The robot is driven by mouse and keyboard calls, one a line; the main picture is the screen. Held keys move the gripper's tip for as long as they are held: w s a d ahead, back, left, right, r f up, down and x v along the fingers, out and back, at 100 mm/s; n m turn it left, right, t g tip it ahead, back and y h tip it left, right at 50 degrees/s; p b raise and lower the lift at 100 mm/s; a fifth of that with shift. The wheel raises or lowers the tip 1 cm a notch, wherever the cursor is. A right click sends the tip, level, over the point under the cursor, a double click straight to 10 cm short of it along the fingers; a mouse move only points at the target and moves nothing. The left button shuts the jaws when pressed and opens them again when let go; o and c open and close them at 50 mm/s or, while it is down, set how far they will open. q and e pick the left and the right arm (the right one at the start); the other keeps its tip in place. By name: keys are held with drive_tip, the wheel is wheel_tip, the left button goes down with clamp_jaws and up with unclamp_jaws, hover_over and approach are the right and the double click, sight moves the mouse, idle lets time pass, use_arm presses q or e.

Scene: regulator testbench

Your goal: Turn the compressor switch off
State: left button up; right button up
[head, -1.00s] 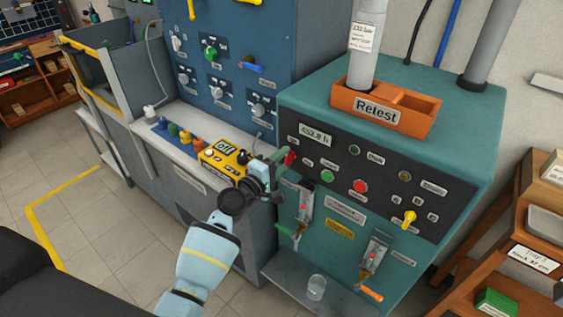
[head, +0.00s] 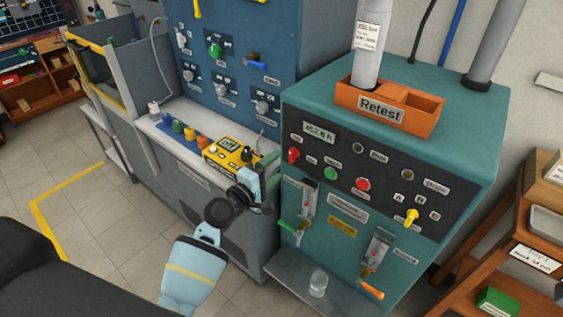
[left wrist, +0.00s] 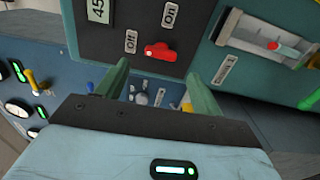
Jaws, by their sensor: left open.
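The compressor switch is a small red handle (head: 293,155) at the left end of the dark panel on the teal machine. In the left wrist view the red handle (left wrist: 160,51) lies beyond the fingertips, between them and a little above. An "Off" label (left wrist: 131,41) is at its upper left and an "On" label (left wrist: 170,15) above it. I cannot tell for sure which label it points to. My left gripper (head: 273,171) is open and empty, left of the switch and apart from it; its green fingers (left wrist: 157,68) show in the wrist view. My right gripper is out of view.
The teal machine (head: 300,105) carries an orange "Retest" tray (head: 430,122) on top. A yellow device (head: 222,152) stands on the grey bench close behind my left gripper. Valves with green and orange handles (head: 371,291) and a glass (head: 318,284) are below the panel.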

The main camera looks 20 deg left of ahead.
use_arm(q)
drive_tip(key=shift+v, duration=1.4)
drive_tip(key=s+f+m+g+y, duration=0.2)
drive_tip(key=s+f+m+g, duration=0.35)
drive_tip(key=s+f, duration=0.95)
drive_tip(key=s+f+m+g, duration=0.1)
drive_tip(key=s+f+m, duration=0.1)
drive_tip(key=s, duration=0.5)
drive_tip(key=s+d+f+m+y, duration=0.1)
drive_tip(key=s+f+m, duration=0.2)
drive_tip(key=s+m, duration=0.2)
drive_tip(key=s+f+m+g+y, duration=0.1)
drive_tip(key=s+f+m, duration=0.2)
drive_tip(key=s, duration=0.8)
drive_tip(key=shift+d+m+g+p, duration=0.25)
drive_tip(key=shift+m+g+p, duration=0.1)
